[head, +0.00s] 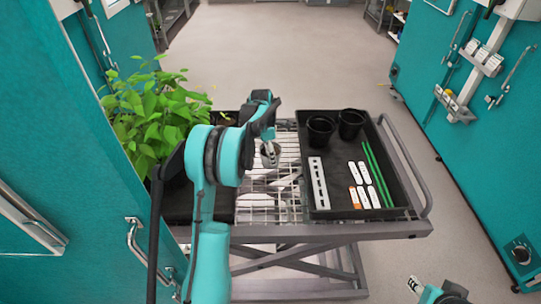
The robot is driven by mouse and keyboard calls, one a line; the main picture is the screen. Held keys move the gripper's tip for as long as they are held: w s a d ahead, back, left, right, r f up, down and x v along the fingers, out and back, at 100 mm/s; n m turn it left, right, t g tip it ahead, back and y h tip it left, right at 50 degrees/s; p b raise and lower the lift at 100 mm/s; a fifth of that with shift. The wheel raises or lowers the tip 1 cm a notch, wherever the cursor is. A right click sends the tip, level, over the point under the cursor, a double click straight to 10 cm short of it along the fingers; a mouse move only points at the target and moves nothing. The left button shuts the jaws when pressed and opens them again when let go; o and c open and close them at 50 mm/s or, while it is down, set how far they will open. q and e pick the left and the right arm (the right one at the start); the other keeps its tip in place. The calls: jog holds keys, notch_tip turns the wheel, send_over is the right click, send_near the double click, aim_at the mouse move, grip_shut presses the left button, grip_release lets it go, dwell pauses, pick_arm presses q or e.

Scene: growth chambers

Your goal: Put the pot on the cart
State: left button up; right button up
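The wire-topped metal cart (330,234) stands in the middle of the view. A leafy green plant (150,120) is at its left side; its pot is mostly hidden behind my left arm, so I cannot tell exactly what it rests on. Two empty black pots (320,130) (351,123) stand upright in the black tray on the cart's right half. My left gripper (270,156) points down over the wire top, between the plant and the tray; its fingers are too small to read. My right gripper (430,291) is at the bottom edge, right of the cart, partly cut off.
The black tray (402,190) also holds a white slotted strip (318,183), several labels (362,172) and green sticks (378,173). A dark flat tray (208,207) lies on the cart's left. Teal chamber walls (60,130) flank both sides. Open floor (300,50) lies behind.

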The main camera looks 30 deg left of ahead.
pick_arm(q)
jog(key=shift+f, duration=0.3)
jog(key=shift+r, duration=0.1)
jog(key=o, duration=0.9)
jog(key=shift+f, duration=0.25)
jog(key=o, duration=0.5)
jog(key=shift+r, duration=0.15)
